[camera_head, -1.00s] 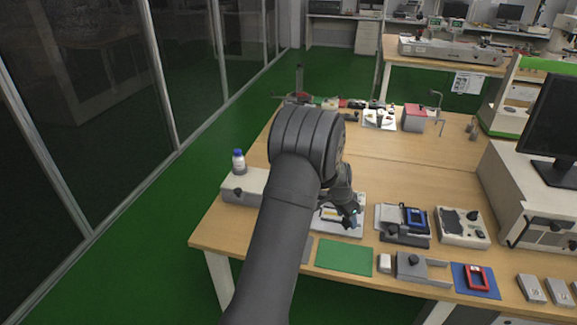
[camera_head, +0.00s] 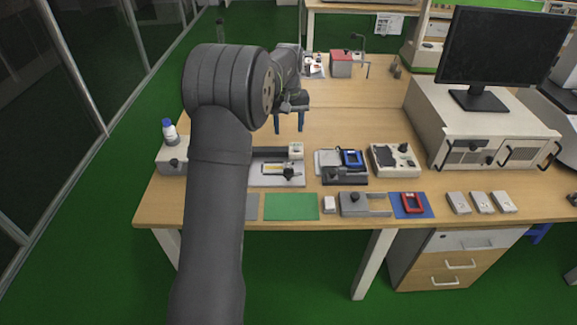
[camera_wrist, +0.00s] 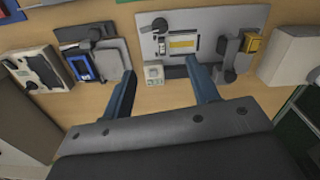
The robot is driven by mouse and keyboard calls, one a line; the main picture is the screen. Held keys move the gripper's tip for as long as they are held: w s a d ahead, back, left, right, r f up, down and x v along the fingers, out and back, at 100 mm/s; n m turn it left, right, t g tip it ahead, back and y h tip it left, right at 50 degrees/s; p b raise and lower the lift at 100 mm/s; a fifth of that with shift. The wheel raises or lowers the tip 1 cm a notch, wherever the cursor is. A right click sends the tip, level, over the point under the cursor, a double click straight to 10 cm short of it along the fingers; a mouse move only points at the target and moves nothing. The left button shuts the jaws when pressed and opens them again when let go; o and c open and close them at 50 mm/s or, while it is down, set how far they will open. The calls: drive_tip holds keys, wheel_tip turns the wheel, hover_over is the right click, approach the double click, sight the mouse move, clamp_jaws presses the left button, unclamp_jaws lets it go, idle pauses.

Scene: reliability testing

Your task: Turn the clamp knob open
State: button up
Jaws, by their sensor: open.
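A light fixture plate (camera_head: 263,179) lies on the table with a black knob (camera_head: 289,173) at its right front and a yellow-marked piece on it. In the wrist view the plate (camera_wrist: 222,18) is at top centre, with the black knob (camera_wrist: 160,25) on its left. A grey clamp block nearer the table edge also bears a dark knob (camera_head: 355,197); I cannot tell which knob the task means. My gripper (camera_head: 288,127) is open and empty, fingers pointing down, raised behind the plate. Its blue fingers (camera_wrist: 160,72) are wide apart in the wrist view and touch no knob.
A small pale block (camera_wrist: 154,73) shows between the fingertips in the wrist view. A blue-framed device (camera_head: 351,158) and a control box (camera_head: 394,160) stand to the right. A green mat (camera_head: 291,206) lies in front. A capped bottle (camera_head: 170,131) stands at left.

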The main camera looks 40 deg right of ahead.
sight(289, 168)
wheel_tip(289, 168, down, 17)
drive_tip(key=shift+f, duration=0.1)
idle(0.3)
drive_tip(key=shift+c, duration=0.4)
drive_tip(key=c, duration=0.9)
drive_tip(key=shift+m, duration=1.1)
drive_tip(key=o, duration=1)
